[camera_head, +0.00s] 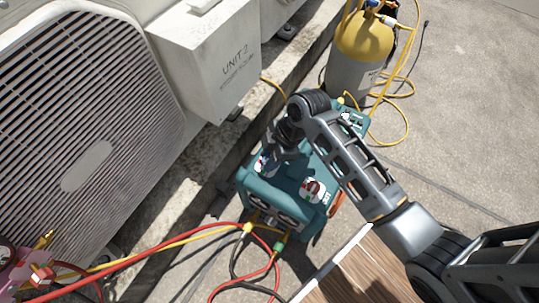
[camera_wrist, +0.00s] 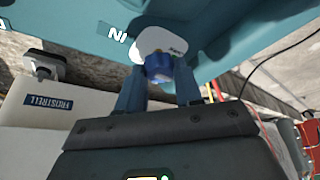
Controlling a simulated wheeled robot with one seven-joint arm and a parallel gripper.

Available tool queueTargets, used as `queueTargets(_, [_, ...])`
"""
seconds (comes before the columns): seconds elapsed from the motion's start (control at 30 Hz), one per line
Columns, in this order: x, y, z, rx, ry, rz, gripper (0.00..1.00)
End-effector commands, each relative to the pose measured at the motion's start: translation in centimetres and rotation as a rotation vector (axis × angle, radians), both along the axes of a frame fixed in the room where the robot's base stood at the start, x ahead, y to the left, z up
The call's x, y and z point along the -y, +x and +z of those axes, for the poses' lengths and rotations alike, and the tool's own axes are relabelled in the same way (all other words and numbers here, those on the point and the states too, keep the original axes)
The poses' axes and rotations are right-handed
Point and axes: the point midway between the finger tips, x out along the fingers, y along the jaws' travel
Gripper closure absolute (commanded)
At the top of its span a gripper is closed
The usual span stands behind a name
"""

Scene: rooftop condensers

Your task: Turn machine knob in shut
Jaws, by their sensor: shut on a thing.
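The teal machine (camera_head: 285,185) stands on the ground beside a concrete ledge, with dials on its top face. In the wrist view its teal panel (camera_wrist: 225,30) fills the top, with the letters of "IN" beside a white plate. The blue in knob (camera_wrist: 157,67) sits on that plate. My gripper (camera_wrist: 158,82) has a finger on either side of the knob and is shut on it. In the head view my gripper (camera_head: 270,158) is over the machine's left side, and my arm hides most of the knob. A second, red knob (camera_head: 312,189) on a white plate is to the right.
A condenser (camera_head: 85,125) and a grey box marked "UNIT 2" (camera_head: 205,60) stand at the left. A yellow-topped cylinder (camera_head: 360,50) with yellow hoses stands behind. Red and yellow hoses (camera_head: 170,245) cross the front. A wooden board (camera_head: 365,270) is at lower right.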

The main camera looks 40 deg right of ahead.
Motion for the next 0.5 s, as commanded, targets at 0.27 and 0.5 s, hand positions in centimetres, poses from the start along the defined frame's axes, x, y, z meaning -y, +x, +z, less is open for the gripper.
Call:
queueTargets(0.27, [-0.02,-0.05,0.0,-0.002,0.001,0.001,0.95])
queueTargets(0.5, [0.0,-0.09,0.16,-0.002,0.001,-0.025,0.96])
